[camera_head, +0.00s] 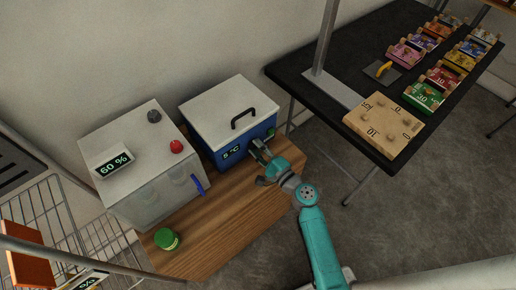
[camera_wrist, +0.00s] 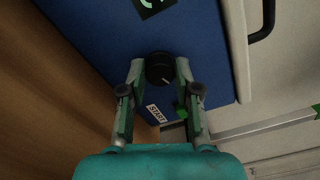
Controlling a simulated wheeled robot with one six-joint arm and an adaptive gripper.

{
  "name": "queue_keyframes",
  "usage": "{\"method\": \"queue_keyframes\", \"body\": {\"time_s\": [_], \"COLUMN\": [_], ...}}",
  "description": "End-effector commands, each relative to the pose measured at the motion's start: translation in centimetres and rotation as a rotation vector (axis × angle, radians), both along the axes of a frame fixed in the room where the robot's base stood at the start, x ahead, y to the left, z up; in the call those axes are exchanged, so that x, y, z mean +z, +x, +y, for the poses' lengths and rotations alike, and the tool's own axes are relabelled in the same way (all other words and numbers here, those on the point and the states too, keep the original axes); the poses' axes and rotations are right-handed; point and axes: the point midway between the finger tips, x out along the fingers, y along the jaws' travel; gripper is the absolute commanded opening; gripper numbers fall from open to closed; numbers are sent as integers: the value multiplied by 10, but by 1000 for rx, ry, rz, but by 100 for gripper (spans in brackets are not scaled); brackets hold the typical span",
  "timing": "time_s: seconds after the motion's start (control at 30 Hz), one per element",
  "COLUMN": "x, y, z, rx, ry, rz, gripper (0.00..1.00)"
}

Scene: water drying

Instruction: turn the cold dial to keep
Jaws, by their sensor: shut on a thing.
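The cold box (camera_head: 258,132) is blue with a white lid (camera_head: 226,108) and a black handle. Its front display (camera_head: 231,153) reads about 5 °C. In the wrist view the black round dial (camera_wrist: 159,68) sits on the blue front (camera_wrist: 105,40), with a short pale mark on its lower right. My gripper (camera_wrist: 159,72) is shut on the dial, one finger at each side. In the head view my gripper (camera_head: 259,146) is at the box's front right, where it hides the dial. A small white label (camera_wrist: 156,113), apparently START, and a green spot (camera_wrist: 182,112) lie below the dial, between the fingers.
A grey-white box (camera_head: 132,150) with a 60 % display (camera_head: 114,164), a red knob (camera_head: 176,146) and a blue handle (camera_head: 198,185) stands to the left. A green jar (camera_head: 166,239) stands on the wooden table (camera_head: 215,225). A black table (camera_head: 350,60) with trays is at right.

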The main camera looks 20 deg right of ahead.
Motion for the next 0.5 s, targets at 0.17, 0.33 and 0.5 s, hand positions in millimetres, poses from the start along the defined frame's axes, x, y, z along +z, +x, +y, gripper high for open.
{"method": "queue_keyframes", "body": {"time_s": [0.17, 0.33, 0.5], "x": [-1, -2, -3], "y": [0, 0, 0], "z": [1, 1, 1], "rx": [0, 1, 2], "ry": [-159, -313, -466], "rz": [-51, -101, -150], "gripper": [0, 0, 0]}}
